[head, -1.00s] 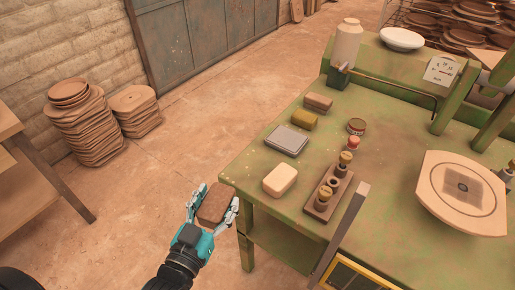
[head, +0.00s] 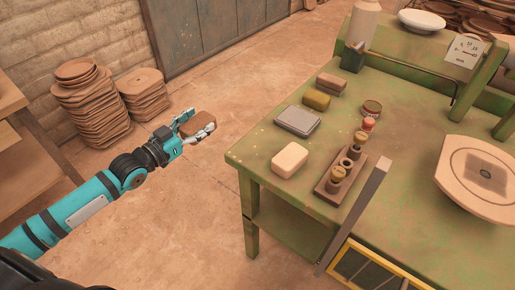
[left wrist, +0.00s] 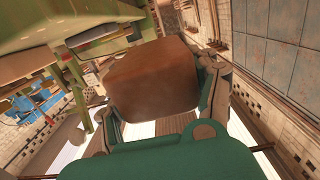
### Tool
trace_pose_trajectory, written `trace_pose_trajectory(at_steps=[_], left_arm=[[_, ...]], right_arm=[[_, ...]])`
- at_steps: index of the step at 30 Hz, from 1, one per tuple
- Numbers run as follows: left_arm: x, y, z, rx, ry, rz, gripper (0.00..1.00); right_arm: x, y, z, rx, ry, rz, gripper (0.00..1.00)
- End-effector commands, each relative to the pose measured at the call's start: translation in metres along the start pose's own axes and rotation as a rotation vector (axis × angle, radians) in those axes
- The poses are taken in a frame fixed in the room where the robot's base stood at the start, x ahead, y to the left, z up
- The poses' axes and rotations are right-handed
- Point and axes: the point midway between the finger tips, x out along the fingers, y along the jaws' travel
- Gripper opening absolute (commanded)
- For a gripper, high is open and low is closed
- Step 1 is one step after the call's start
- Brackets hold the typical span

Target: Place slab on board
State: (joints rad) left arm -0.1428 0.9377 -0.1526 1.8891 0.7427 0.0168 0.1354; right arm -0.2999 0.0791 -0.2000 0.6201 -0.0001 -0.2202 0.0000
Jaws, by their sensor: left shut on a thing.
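A brown slab-like block (head: 199,123) is between the fingers of my left gripper (head: 195,128), which is shut on it. The gripper holds it in the air over the floor, left of the green table and apart from it. In the left wrist view the block (left wrist: 152,80) fills the space between the fingers. A pale board (head: 478,182) with clipped corners and a dark square at its middle is at the right of the table; its right edge is cut off. My right gripper is not in view.
On the green table (head: 405,140) are a cream block (head: 290,160), a grey block (head: 298,120), an olive block (head: 316,99), a brown block (head: 331,83) and a rack (head: 328,186) with small jars. A grey post (head: 355,215) rises at the front edge. Clay stacks (head: 88,110) stand left.

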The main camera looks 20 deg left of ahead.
Motion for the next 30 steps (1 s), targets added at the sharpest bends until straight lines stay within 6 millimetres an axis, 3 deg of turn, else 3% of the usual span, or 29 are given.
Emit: trace_pose_trajectory(at_steps=[10,24,30], left_arm=[[0.006,0.010,-0.002,-0.002,0.006,0.000,0.08],[0.070,0.103,0.004,-0.005,0.007,0.001,0.08],[0.081,0.118,0.008,0.001,0.003,0.000,0.08]], right_arm=[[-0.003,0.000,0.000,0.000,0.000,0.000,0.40],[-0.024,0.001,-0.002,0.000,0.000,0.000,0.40],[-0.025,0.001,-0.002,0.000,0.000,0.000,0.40]])
